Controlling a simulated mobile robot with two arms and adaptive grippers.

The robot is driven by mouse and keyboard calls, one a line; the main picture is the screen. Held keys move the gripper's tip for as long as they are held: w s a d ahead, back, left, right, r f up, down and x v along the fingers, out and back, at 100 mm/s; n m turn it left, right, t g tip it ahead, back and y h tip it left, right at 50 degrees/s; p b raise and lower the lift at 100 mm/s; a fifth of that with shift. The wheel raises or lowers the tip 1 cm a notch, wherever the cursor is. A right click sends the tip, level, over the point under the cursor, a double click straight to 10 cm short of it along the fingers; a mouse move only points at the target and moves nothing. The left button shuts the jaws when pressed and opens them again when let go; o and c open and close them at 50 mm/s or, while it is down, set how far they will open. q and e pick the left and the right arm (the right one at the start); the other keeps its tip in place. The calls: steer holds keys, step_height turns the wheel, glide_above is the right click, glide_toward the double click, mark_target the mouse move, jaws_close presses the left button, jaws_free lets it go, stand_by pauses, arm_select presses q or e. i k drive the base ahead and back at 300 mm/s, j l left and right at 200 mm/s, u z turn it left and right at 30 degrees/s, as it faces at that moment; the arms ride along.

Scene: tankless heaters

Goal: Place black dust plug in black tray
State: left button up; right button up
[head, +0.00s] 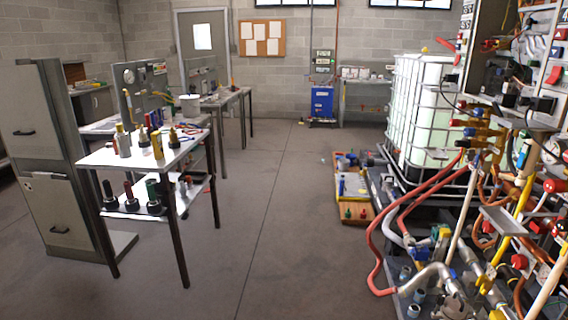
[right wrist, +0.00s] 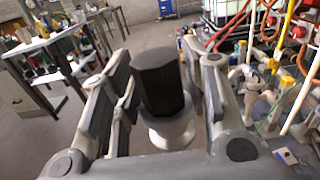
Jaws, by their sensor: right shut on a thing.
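My right gripper (right wrist: 158,65) is shut on a black dust plug (right wrist: 162,88), seen in the right wrist view. The plug has a dark faceted body and sits between the grey finger pads. A pale, rounded grey piece (right wrist: 170,132) shows just below it, close to the palm. Neither gripper shows in the head view, and my left gripper is in no view. I cannot pick out a black tray with certainty in either view.
A white-topped table (head: 172,150) with bottles and a lower shelf stands left, near a grey cabinet (head: 45,140). Pipes and red hoses (head: 400,215) crowd the right, before a caged white tank (head: 420,110). A low pallet (head: 352,208) holds small items. The middle floor is clear.

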mark_target(193, 177)
steer(key=i+u, duration=0.1)
steer(key=i, duration=0.6)
steer(key=i+l+u, duration=0.1)
steer(key=i, duration=0.6)
steer(key=i+u, duration=0.45)
steer(key=i+l+u, duration=0.2)
steer(key=i+u, duration=0.25)
steer(key=i+l+u, duration=0.3)
steer(key=u, duration=0.15)
steer(key=i, duration=0.1)
